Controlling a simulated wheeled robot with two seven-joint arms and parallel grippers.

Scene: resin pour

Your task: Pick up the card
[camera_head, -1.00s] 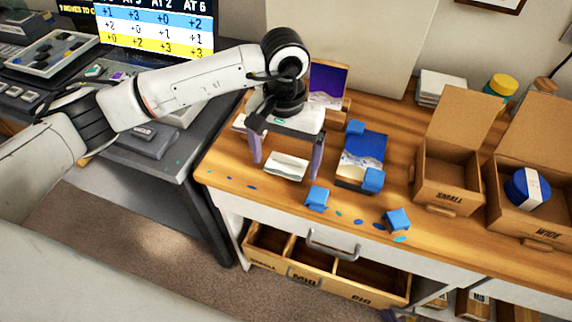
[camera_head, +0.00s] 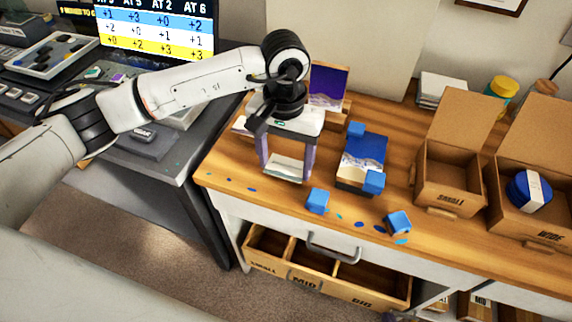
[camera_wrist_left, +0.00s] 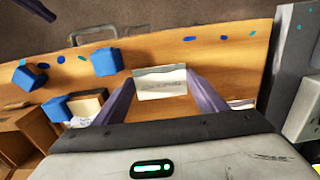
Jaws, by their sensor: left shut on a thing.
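The card (camera_head: 287,166) is a small white rectangle with a grey-green wavy band, near the left end of the wooden desk top. My left gripper (camera_head: 286,175) points down over it, with its two purple fingers at the card's left and right edges. In the left wrist view the card (camera_wrist_left: 161,86) sits between the fingers, which touch its sides; small print shows on it. The gripper is shut on the card. A purple finger-like tip at the top left of the wrist view seems to be part of my right gripper; its jaws are not shown.
Blue cubes (camera_head: 317,200) and a blue-and-white picture panel (camera_head: 362,158) stand right of the card. Blue and teal chips lie along the front edge. Open cardboard boxes (camera_head: 447,176) stand further right. An open divided drawer (camera_head: 325,276) juts out below.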

